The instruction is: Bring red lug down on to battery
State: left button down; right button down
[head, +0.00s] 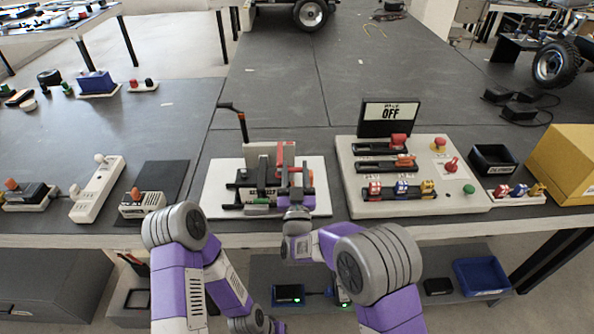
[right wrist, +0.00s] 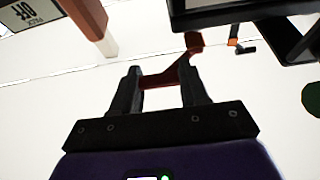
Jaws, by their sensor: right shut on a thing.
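The red lug (right wrist: 187,62) is between the fingers of my right gripper (right wrist: 163,82) in the right wrist view; its bar reaches up and right to a square red end. In the head view my right gripper (head: 296,190) is over the right part of the battery stand, a white base (head: 222,203) with dark and grey parts. The battery (head: 266,176) seems to be the dark block in its middle, partly hidden by clamp parts and the gripper. I cannot tell whether the lug touches it. My left arm is folded at the front; its gripper does not show.
A black crank handle (head: 241,122) rises behind the stand. To the right is a switch panel (head: 462,160) with an OFF sign (head: 390,112), then a black bin (head: 494,158) and a yellow box (head: 566,165). A white power strip (head: 97,190) lies left.

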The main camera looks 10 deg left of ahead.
jog(key=c, duration=0.6)
grip_release()
jog(key=shift+w+r, duration=0.1)
jog(key=shift+w, duration=0.05)
jog(key=shift+o, duration=0.2)
jog(key=shift+a, duration=0.1)
jog(key=shift+s+a, duration=0.1)
jog(key=shift+s, duration=0.1)
jog(key=v, duration=0.7)
jog(key=shift+d+p, duration=0.45)
jog(key=shift+f, duration=0.25)
